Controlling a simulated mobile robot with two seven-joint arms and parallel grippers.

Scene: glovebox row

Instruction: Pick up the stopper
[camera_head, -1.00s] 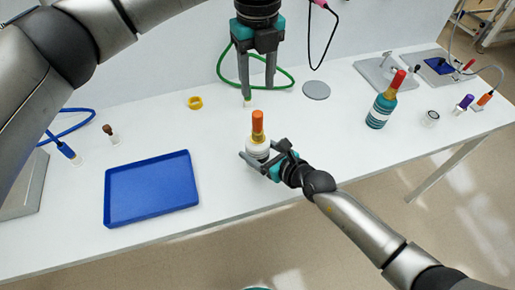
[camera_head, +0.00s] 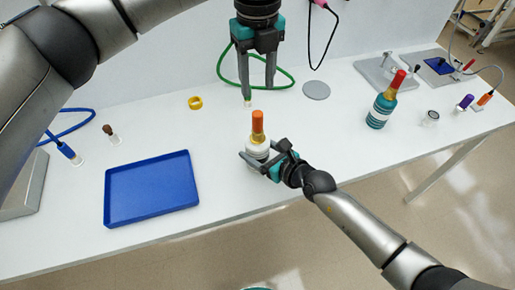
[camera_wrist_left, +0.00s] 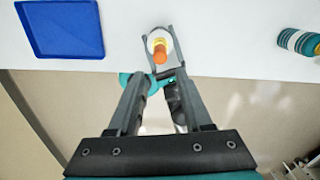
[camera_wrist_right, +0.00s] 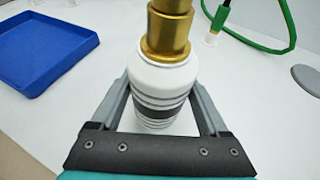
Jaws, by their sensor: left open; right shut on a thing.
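The stopper (camera_head: 257,121) is orange and stands upright in the gold neck of a white bottle (camera_head: 256,149) with dark bands. My right gripper (camera_head: 258,161) is shut around the bottle's body, which stays upright; the right wrist view shows the fingers on both sides of the bottle (camera_wrist_right: 165,85), with the orange top out of frame. My left gripper (camera_head: 258,93) is open and empty, pointing down, above the stopper in the head view. In the left wrist view the stopper (camera_wrist_left: 160,56) lies just beyond the fingertips, roughly between them, apparently not touching.
A blue tray (camera_head: 152,190) lies left of the bottle. A yellow ring (camera_head: 195,102), a green cable (camera_head: 226,57) and a grey disc (camera_head: 316,90) lie behind. A teal bottle with a red top (camera_head: 382,103) stands right. The table between the bottles is clear.

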